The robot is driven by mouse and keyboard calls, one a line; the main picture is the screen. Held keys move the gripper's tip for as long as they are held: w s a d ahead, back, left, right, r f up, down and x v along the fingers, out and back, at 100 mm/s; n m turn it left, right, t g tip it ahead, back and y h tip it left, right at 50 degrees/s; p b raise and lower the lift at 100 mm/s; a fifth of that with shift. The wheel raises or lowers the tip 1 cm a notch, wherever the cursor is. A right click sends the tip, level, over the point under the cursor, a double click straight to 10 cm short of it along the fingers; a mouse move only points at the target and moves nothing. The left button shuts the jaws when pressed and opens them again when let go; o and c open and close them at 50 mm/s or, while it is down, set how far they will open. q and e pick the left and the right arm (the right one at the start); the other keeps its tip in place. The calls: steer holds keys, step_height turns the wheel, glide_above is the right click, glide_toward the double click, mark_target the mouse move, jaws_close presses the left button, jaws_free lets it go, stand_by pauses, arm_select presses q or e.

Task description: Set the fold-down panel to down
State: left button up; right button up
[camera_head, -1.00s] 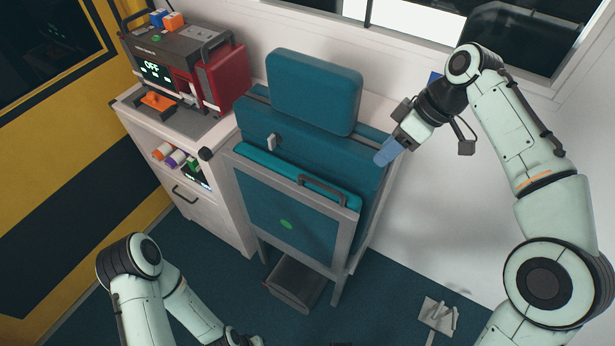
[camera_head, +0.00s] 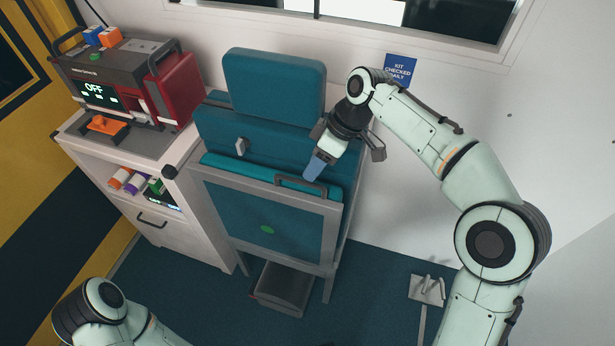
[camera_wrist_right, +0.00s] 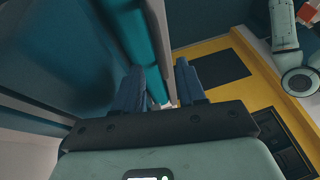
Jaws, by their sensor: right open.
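The fold-down panel (camera_head: 268,215) is a teal board in a grey frame, standing upright against the front of a teal seat. A dark bar handle (camera_head: 292,181) runs along its top edge, and a green dot marks its face. My right gripper (camera_head: 315,168) is open, with its blue fingers pointing down close to the handle's right part; contact cannot be told. In the right wrist view, the two fingers (camera_wrist_right: 162,88) are apart, with a teal edge and a grey strip beyond the gap. My left arm shows at the lower left, but its gripper is out of view.
A white cabinet (camera_head: 190,222) with a grey and red device (camera_head: 122,82) on top stands left of the seat. A dark box (camera_head: 283,287) is on the floor under the panel. A small latch (camera_head: 241,147) sits on the seat back.

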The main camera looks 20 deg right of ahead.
mark_target(304, 181)
steer(key=shift+x, duration=2.15)
steer(key=shift+w, duration=0.1)
jaws_close()
steer(key=shift+b, duration=0.3)
